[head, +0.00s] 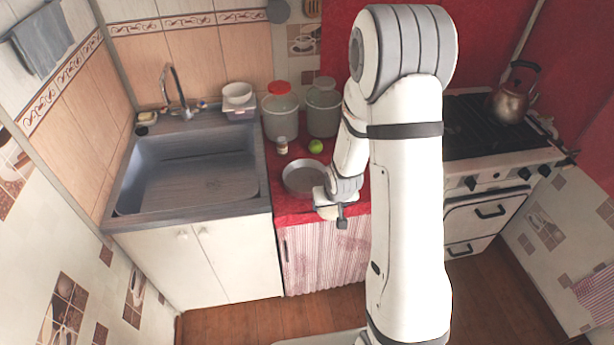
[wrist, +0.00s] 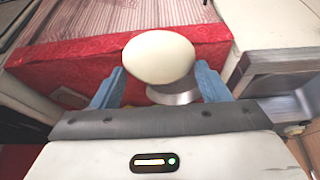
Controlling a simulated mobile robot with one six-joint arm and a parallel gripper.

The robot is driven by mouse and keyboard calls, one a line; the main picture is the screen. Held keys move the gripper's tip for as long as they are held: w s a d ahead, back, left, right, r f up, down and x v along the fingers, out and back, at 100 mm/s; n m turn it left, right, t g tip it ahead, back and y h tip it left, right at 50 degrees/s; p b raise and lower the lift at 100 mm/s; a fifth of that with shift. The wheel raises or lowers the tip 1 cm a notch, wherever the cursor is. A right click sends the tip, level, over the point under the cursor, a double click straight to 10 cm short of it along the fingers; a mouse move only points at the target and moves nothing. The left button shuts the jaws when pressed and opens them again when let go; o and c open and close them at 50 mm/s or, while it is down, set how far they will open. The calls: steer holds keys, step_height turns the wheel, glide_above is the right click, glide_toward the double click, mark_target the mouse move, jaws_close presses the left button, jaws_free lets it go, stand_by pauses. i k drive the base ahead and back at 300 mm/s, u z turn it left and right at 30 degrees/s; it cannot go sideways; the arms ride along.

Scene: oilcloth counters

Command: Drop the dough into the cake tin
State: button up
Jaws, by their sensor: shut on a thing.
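The dough (wrist: 158,58) is a smooth pale cream oval. In the wrist view it sits between the two blue fingers of my gripper (wrist: 160,88), which is shut on it. In the head view the dough (head: 325,213) shows at the end of my gripper (head: 331,209), near the front edge of the red counter. The round grey metal cake tin (head: 301,178) stands on the red cloth just behind and left of my gripper, and looks empty where visible. Part of its right side is hidden by my wrist.
A green apple (head: 316,146) and a small jar (head: 282,145) stand behind the tin. Two large jars, one red-lidded (head: 280,112), stand farther back. A sink (head: 190,178) is at the left. A stove with a kettle (head: 512,101) is at the right.

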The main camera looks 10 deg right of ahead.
mark_target(310, 180)
steer(key=i, duration=0.85)
steer(key=u, duration=0.05)
